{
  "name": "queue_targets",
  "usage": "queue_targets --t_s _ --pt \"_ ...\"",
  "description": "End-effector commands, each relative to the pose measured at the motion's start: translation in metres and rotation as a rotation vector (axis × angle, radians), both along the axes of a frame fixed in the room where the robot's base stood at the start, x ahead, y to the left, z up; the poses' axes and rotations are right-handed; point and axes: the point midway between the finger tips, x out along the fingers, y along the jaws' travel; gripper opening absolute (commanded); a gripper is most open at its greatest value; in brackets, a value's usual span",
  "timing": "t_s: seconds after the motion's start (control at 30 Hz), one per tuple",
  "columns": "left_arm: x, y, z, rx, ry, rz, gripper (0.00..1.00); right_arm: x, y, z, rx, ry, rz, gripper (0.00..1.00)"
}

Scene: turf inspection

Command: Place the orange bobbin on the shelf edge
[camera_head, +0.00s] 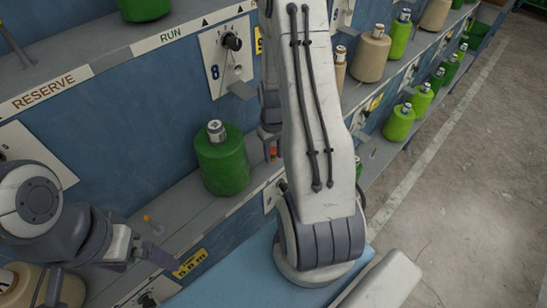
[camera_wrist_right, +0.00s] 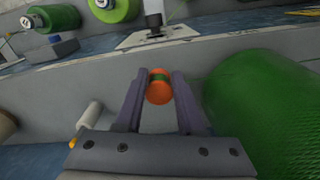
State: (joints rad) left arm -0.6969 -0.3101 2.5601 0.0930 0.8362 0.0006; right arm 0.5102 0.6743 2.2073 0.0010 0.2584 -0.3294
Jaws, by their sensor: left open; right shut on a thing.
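The small orange bobbin (camera_wrist_right: 158,90), with a green band, is held between the fingertips of my right gripper (camera_wrist_right: 157,92) in the right wrist view. In the head view my right arm hides most of that gripper; a bit of the orange bobbin (camera_head: 273,152) shows beside the arm, above the lower shelf (camera_head: 170,207). The shelf's front edge runs diagonally below it. In the right wrist view a grey shelf surface lies behind the bobbin; I cannot tell whether they touch. My left gripper (camera_head: 158,254) is open and appears empty at the lower left.
A large green bobbin (camera_head: 222,160) stands on the lower shelf, left of my right arm; a large green bobbin (camera_wrist_right: 268,115) is close right of the gripper in the wrist view. Several green and tan bobbins line the shelves at right. The floor (camera_head: 470,210) is clear.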

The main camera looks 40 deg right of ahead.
Motion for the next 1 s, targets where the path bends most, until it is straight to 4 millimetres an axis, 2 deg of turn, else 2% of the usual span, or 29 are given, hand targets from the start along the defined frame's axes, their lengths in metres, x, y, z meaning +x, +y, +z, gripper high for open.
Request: queue_targets --t_s 0.2,0.63,0.67,0.7,0.73,1.0 --pt "0.0 0.0 0.008 0.0 0.0 0.0 1.0 -0.002 0.0 -0.027 0.002 0.003 -0.001 0.0" --pt "0.0 0.0 0.004 0.0 0.0 0.0 1.0 -0.001 -0.001 -0.035 0.0 0.001 -0.001 0.0" --pt "0.0 0.0 0.004 0.0 0.0 0.0 1.0 -0.001 -0.001 -0.035 0.0 0.001 -0.001 0.41" --pt "0.0 0.0 0.005 0.0 0.0 0.0 1.0 -0.001 -0.001 -0.034 0.0 0.0 -0.001 0.57" --pt "0.0 0.0 0.005 0.0 0.0 0.0 1.0 -0.001 -0.001 -0.034 0.0 0.001 -0.001 0.68" --pt "0.0 0.0 0.005 0.0 0.0 0.0 1.0 -0.001 0.0 -0.034 0.0 0.001 -0.001 0.68"
